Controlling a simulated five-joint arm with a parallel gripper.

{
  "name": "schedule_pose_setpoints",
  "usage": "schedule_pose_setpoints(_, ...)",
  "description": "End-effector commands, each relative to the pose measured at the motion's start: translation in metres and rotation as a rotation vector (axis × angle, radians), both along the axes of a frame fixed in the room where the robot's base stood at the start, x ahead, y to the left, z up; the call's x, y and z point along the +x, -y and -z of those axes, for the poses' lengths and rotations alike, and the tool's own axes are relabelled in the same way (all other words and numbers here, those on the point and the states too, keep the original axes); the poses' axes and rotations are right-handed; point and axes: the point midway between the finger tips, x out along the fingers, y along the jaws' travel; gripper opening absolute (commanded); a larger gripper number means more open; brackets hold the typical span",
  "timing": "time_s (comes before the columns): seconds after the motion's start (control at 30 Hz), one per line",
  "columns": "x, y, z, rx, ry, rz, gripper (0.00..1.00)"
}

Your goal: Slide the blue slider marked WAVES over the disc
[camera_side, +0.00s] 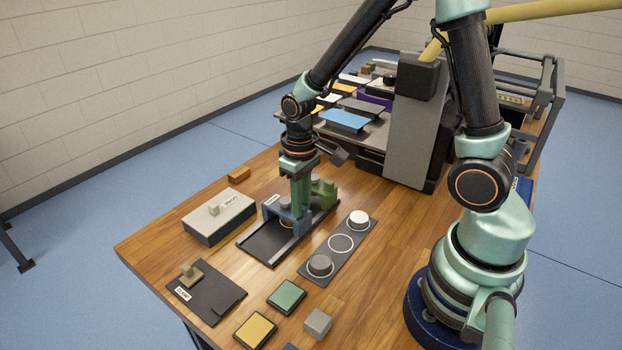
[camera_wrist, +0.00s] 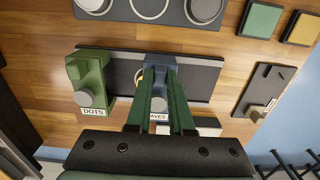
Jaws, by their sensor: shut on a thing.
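The blue slider (camera_wrist: 160,75) stands astride the dark track (camera_wrist: 205,75); its label is partly covered and reads "AVES". It also shows in the side view (camera_side: 270,218). My gripper (camera_wrist: 159,112) is shut on the blue slider's round grey knob, with a green finger on each side; it comes down from above in the side view (camera_side: 298,205). A disc (camera_wrist: 139,77) with a yellowish rim shows partly at the blue slider's left edge in the wrist view; the rest is hidden. The green slider (camera_wrist: 90,80) marked DOTS stands on the track to the left, apart from the blue one.
A dark strip (camera_side: 341,243) with round pads lies beside the track. A grey box (camera_side: 219,218) stands on its other side, and a dark CLAMP plate (camera_side: 206,292) is nearer the front. Green (camera_side: 287,296) and yellow (camera_side: 255,329) pads lie in front. The track's near end is bare.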

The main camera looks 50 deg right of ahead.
Motion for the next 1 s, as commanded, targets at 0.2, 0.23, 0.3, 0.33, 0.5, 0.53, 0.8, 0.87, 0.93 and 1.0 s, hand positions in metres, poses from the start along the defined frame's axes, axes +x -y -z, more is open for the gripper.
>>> schedule_pose_setpoints(0.2,0.002,0.021,-0.002,-0.001,0.010,0.001,0.00)
schedule_pose_setpoints(0.23,0.002,0.022,-0.002,-0.001,0.010,0.001,0.00)
schedule_pose_setpoints(0.3,0.002,0.022,-0.002,-0.001,0.010,0.002,0.00)
schedule_pose_setpoints(0.33,0.002,0.023,-0.002,-0.001,0.010,0.002,0.00)
schedule_pose_setpoints(0.5,0.003,0.023,-0.002,-0.001,0.011,0.003,0.29)
schedule_pose_setpoints(0.53,0.003,0.022,-0.002,-0.001,0.012,0.003,0.41)
schedule_pose_setpoints(0.8,0.001,0.021,-0.001,0.000,0.006,0.000,0.50)
schedule_pose_setpoints(0.87,0.001,0.021,-0.001,0.000,0.006,0.000,0.50)
schedule_pose_setpoints(0.93,0.001,0.021,-0.003,0.000,0.006,0.000,0.50)
schedule_pose_setpoints(1.0,0.002,0.021,-0.009,0.000,0.008,0.000,0.50)
